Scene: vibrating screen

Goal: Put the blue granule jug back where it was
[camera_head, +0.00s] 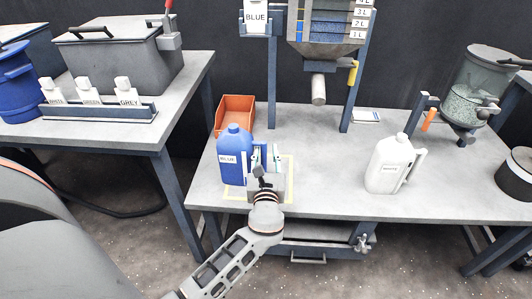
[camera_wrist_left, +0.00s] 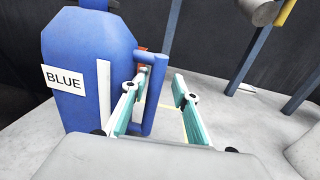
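The blue granule jug (camera_head: 234,158) stands upright on the grey table, at the left part of a yellow outlined square (camera_head: 289,178). It also shows in the left wrist view (camera_wrist_left: 85,65), with a BLUE label and its handle on the right. My left gripper (camera_head: 266,155) is beside the jug on its handle side. In the left wrist view its fingers (camera_wrist_left: 158,100) are apart. The handle (camera_wrist_left: 153,95) shows between them, close to the left finger; I cannot tell whether they touch. My right gripper is not in view.
An orange bin (camera_head: 235,112) stands behind the jug. A white jug (camera_head: 389,165) stands to the right. A hopper with a spout (camera_head: 318,88) hangs above the table's back. The table between the jugs is clear. Small labelled bottles (camera_head: 126,92) stand on the left table.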

